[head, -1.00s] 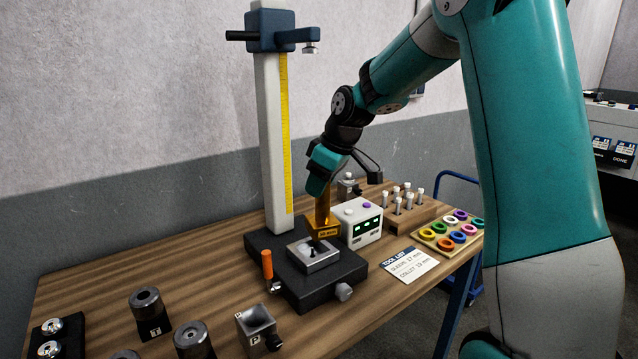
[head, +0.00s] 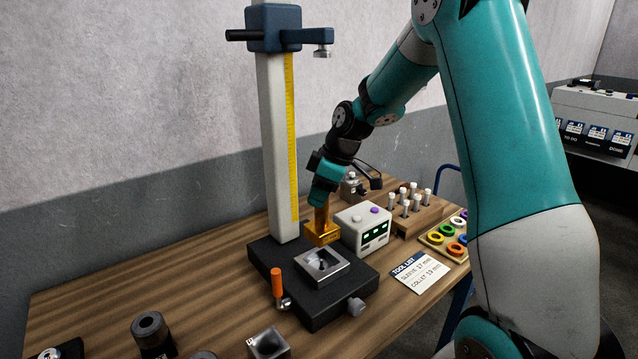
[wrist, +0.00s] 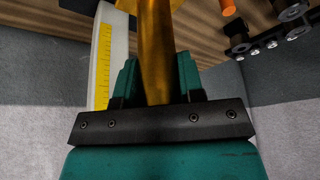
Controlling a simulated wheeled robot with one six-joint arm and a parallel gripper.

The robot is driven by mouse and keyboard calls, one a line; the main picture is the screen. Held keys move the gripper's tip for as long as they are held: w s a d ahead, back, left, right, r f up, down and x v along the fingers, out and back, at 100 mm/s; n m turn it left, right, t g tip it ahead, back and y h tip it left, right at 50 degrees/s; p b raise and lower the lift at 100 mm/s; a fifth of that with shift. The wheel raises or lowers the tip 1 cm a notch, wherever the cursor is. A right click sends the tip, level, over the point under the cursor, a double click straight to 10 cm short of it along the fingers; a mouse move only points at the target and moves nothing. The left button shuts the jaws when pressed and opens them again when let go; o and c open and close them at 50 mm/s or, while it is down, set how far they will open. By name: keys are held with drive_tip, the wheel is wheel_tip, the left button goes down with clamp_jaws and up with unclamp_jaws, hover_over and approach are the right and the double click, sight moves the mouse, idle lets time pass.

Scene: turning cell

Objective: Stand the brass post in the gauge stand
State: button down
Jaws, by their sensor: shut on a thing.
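The brass post (head: 322,231) hangs below my gripper (head: 320,200), which is shut on its narrow upper shaft. Its wide block end points down. In the wrist view the brass shaft (wrist: 153,50) runs between my two teal fingers (wrist: 157,72). The gauge stand (head: 345,299) has a black base, a pale column with a yellow scale and a blue head. A silver square seat (head: 342,276) with a dark hollow lies on the base. The post's lower end shows just behind the seat, apart from it; its exact height over the base is hard to tell.
A white box with green displays (head: 363,230) stands close right of the post. An orange-handled lever (head: 277,283) is at the base's front left. A peg block (head: 421,219), coloured rings (head: 448,240) and a tool list card (head: 418,272) lie to the right.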

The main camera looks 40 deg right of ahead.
sight(319, 229)
drive_tip(key=shift+f+b, duration=2.35)
drive_tip(key=shift+f, duration=0.8)
drive_tip(key=shift+f+b, duration=1.3)
drive_tip(key=shift+f, duration=0.3)
drive_tip(key=c, duration=0.7)
unclamp_jaws()
drive_tip(key=shift+o, duration=0.2)
drive_tip(key=shift+s+f, duration=0.1)
drive_tip(key=b+v, duration=0.1)
drive_tip(key=v, duration=1.6)
drive_tip(key=shift+r, duration=0.35)
